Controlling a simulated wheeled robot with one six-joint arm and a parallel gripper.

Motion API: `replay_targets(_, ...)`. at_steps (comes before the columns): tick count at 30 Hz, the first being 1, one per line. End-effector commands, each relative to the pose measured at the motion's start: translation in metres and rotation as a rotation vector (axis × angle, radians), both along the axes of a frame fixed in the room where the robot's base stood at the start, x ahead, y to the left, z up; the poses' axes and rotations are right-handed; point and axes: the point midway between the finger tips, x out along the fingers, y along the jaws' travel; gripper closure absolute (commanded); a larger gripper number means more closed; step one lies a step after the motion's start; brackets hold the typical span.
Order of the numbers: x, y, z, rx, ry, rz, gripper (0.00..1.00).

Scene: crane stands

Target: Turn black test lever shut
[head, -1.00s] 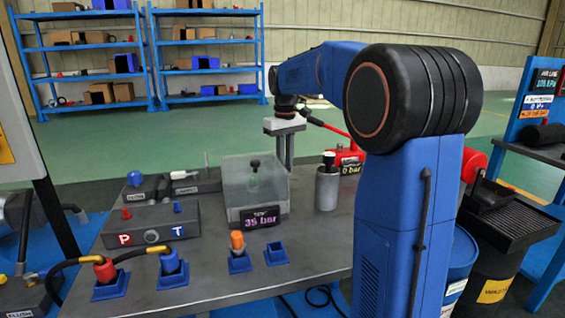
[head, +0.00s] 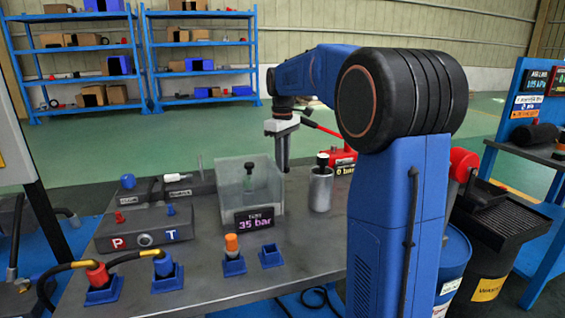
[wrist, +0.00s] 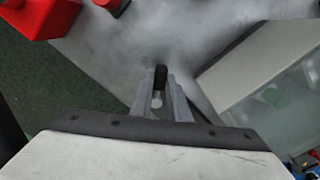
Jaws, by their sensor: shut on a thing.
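My gripper (wrist: 162,98) is shut on a small black lever grip (wrist: 160,75), with a pale rod showing between the fingers in the wrist view. In the head view my gripper (head: 284,160) points down behind the clear test box (head: 234,188), on its right side. The held grip is hidden there. The lever's exact angle cannot be told.
A red pump (head: 343,155) with a long red handle and a "0 bar" display stands right of my gripper. A grey cylinder (head: 321,190) stands before it. The P/T block (head: 145,230), hoses and blue sockets (head: 272,257) fill the bench's left and front.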

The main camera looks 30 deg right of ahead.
Motion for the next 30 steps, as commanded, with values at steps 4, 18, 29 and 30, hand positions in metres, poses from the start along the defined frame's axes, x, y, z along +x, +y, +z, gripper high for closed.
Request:
replay_targets(4,0.0,0.0,0.001,0.0,-0.001,-0.001,0.8)
replay_targets(18,0.0,0.0,0.006,0.0,-0.001,-0.001,0.66)
replay_targets(29,0.001,0.0,0.067,0.0,-0.004,-0.001,0.66)
replay_targets(30,0.001,0.0,0.075,-0.001,-0.005,-0.001,0.66)
